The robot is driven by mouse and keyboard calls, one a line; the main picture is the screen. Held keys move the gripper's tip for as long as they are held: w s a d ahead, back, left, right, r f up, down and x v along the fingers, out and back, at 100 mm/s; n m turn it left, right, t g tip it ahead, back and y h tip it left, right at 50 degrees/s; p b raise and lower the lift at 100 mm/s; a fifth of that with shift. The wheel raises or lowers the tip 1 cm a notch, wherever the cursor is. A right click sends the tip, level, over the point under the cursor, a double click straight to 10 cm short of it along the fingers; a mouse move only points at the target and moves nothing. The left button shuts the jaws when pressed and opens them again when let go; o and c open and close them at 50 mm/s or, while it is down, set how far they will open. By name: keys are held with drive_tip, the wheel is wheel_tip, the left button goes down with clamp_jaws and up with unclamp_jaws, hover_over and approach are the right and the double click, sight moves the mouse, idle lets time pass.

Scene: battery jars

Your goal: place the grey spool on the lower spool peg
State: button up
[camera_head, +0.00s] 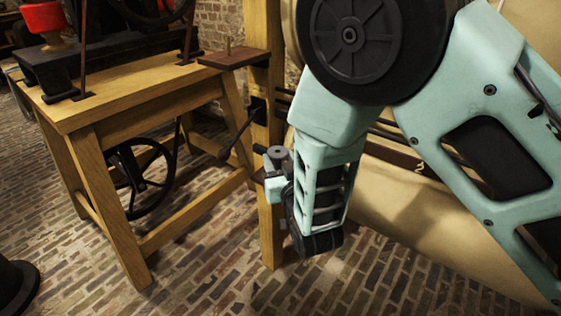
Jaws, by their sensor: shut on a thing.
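My gripper (273,172) is in front of the wooden post, left of my arm's wrist. It is shut on a small dark grey piece, which appears to be the grey spool (277,152). The spool's flat round top shows above the jaws, and the rest is mostly hidden. The edge of a dark reddish shelf (258,177) shows just left of the jaws, at about their height. I cannot tell whether the spool touches it, and no lower peg is visible. Higher on the post, a brown shelf (235,60) bears an upright peg (228,45) with no spool on it.
A wooden workbench (120,95) with black machinery and a red spool-like part (45,20) stands at the left. A black lever (237,135) juts from the wooden post (268,225) close to my gripper. Brick floor (190,265) is open in front.

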drive_tip(key=shift+f, duration=0.2)
drive_tip(key=o, duration=1)
drive_tip(key=shift+r, duration=0.1)
